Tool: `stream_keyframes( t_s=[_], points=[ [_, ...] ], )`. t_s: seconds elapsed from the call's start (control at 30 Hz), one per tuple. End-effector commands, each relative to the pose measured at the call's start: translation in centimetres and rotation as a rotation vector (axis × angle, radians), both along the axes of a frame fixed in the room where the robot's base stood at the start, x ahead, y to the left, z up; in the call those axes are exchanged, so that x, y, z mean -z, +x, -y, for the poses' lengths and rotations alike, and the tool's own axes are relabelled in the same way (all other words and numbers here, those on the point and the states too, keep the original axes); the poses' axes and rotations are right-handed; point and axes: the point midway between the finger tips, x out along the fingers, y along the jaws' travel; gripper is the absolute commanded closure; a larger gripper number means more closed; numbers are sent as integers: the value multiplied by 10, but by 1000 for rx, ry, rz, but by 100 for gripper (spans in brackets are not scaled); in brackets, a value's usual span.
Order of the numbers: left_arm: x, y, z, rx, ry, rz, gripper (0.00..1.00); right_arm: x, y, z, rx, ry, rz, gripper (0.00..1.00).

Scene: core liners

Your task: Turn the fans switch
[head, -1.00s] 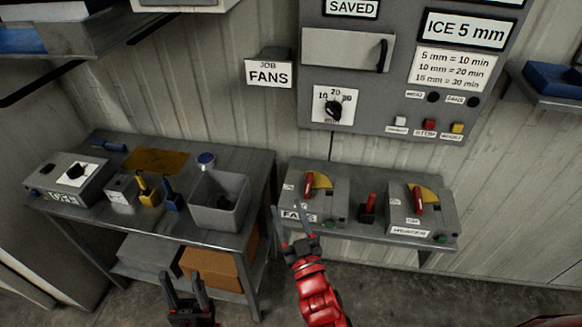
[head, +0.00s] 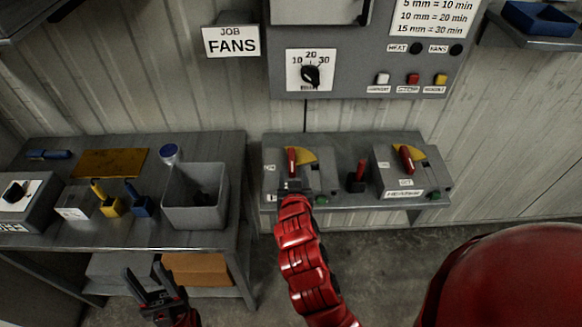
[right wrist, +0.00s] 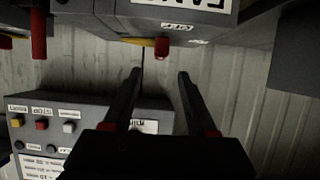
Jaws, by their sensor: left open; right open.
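The fans switch box (head: 270,178) is a grey box on the right-hand shelf, with a red lever (head: 291,160) standing in front of a yellow sector. My right gripper (head: 293,186) overlaps the box's front in the head view and partly hides its label. In the right wrist view the box is upside down at the top, and its red lever (right wrist: 162,47) lies just beyond and between my open, empty fingers (right wrist: 160,74). I see no contact with the lever. My left gripper (head: 147,284) is open and empty, low at the left, in front of the bench.
A similar heater box (head: 411,176) with a red lever stands to the right, with a smaller red lever (head: 357,178) between the boxes. A wall panel (head: 375,78) with a dial and buttons is above. A JOB FANS sign (head: 231,41) hangs left. A grey bin (head: 194,212) stands on the left bench.

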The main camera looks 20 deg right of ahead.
Motion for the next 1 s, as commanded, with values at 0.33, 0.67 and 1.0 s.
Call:
stream_keyframes(
  t_s=[0.33,0.67,1.0],
  points=[
    [-28,0,0,0,0,2,50,19,57,16,1,0,-3,43],
    [-39,0,0,0,0,2,50,36,92,26,-2,0,-1,43],
    [-40,0,0,0,0,2,50,41,98,28,-2,2,0,43]
  ],
)
